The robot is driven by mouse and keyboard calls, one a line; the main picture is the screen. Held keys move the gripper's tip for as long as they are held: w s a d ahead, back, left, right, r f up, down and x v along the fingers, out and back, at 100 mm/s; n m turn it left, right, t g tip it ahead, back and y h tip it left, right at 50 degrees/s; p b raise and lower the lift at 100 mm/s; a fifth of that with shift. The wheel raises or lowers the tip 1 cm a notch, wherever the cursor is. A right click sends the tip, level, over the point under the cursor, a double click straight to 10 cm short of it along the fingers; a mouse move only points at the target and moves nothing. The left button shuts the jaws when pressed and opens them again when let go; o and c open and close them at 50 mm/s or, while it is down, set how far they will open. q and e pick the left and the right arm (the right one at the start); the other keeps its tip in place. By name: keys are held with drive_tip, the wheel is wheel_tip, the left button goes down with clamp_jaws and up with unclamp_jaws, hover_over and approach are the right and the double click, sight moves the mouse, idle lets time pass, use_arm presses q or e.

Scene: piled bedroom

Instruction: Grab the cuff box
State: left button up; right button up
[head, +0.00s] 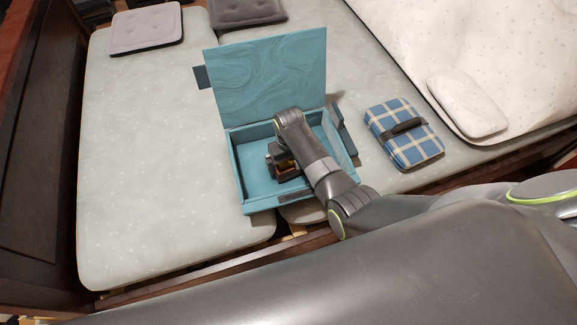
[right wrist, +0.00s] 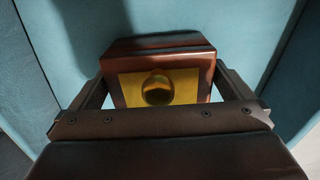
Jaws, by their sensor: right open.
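The cuff box (right wrist: 135,55) is a small reddish-brown box with a gold plate and a round gold knob. It lies inside the open teal box (head: 240,180), whose marbled lid stands up at the back. In the head view the cuff box (head: 288,170) is mostly hidden by my right gripper (head: 281,163), which reaches down into the teal box. In the right wrist view the open fingers stand on either side of the cuff box; whether they touch it I cannot tell. My left gripper is not in view.
The teal box stands on a pale speckled mattress (head: 150,200). A blue plaid case (head: 403,133) with a dark handle lies to its right. A white pillow (head: 467,103) and grey cushions (head: 147,28) lie farther off. The mattress's left side is clear.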

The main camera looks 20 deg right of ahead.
drive_tip(key=shift+f, duration=0.8)
drive_tip(key=shift+c, duration=0.3)
drive_tip(key=c, duration=1)
drive_tip(key=shift+o, duration=0.2)
drive_tip(key=shift+r, duration=0.15)
